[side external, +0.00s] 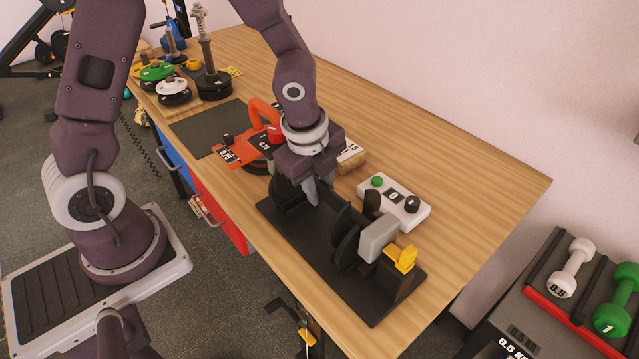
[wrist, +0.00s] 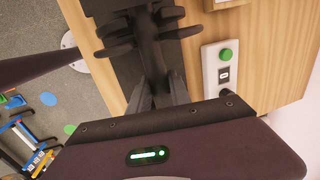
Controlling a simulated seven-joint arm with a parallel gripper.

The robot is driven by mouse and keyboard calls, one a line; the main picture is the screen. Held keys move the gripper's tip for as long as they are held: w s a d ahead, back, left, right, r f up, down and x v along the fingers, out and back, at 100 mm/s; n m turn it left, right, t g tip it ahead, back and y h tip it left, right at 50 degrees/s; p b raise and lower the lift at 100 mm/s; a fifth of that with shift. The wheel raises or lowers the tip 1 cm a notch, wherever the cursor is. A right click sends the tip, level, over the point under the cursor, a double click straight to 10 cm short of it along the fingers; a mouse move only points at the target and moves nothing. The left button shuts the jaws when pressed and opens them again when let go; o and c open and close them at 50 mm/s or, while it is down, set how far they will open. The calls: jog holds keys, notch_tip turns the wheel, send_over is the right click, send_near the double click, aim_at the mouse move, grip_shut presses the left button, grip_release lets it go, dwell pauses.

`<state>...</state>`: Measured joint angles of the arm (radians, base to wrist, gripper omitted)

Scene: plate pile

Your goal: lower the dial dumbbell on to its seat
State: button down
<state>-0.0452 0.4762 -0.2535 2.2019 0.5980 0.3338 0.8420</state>
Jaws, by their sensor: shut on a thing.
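The dial dumbbell has dark round plates (side external: 346,226) at its ends, and its handle is mostly hidden by my fingers in the side view. My gripper (side external: 319,198) points down between the plates and is shut on the dumbbell's handle. In the wrist view the two fingers of my gripper (wrist: 159,98) lie either side of the dark handle (wrist: 153,58), with plates beyond. The seat is a long black base (side external: 374,304) on the bench, under the dumbbell. I cannot tell whether the dumbbell touches it.
A grey block (side external: 378,238) and a yellow part (side external: 404,259) stand at the base's right end. A white control box (side external: 418,212) with a green button sits just behind. An orange-red kettlebell (side external: 262,115) and weight plates (side external: 173,87) stand further left. The bench's right end is clear.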

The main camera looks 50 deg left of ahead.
jog(key=shift+f, duration=0.4)
jog(key=shift+s+x, duration=0.25)
jog(key=shift+x, duration=1.05)
jog(key=shift+d+f, duration=0.1)
jog(key=c, duration=1.1)
grip_release()
jog(key=v, duration=0.7)
